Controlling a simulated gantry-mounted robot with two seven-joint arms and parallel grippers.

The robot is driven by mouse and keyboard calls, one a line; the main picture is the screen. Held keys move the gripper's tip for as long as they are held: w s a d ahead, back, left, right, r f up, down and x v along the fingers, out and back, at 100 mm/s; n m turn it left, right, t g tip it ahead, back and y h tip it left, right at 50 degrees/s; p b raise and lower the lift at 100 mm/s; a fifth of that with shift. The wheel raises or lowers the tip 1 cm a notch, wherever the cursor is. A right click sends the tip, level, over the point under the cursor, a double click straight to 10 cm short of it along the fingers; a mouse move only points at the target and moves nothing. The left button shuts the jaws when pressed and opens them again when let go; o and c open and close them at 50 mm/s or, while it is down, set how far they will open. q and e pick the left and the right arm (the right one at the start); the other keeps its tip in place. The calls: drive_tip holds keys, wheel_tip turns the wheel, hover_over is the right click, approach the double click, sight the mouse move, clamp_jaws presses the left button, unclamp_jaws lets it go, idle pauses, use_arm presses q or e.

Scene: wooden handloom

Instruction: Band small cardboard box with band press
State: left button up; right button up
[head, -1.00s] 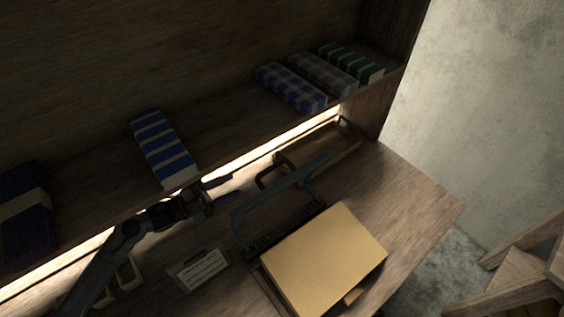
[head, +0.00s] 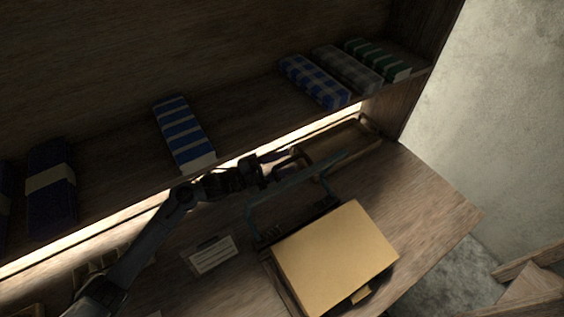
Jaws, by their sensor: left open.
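The small cardboard box (head: 335,258), tan and closed on top, sits on the band press at the front of the bench. The band press shows as a teal bar handle (head: 300,182), raised behind the box, and a dark base edge at the box's left side. A short yellowish piece (head: 362,293) shows at the box's front edge. My left gripper (head: 295,161) is open, just behind the handle bar and close to it; I cannot tell whether it touches. No held thing shows in it. My right gripper is out of view.
A wooden tray (head: 369,147) lies behind the press, under the lit shelf. A label card (head: 211,256) lies left of the press. Folded cloths, such as a blue striped one (head: 184,134), lie on the shelf (head: 240,128). The bench right of the box is clear.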

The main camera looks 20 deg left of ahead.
use_arm(q)
clamp_jaws()
idle(0.3)
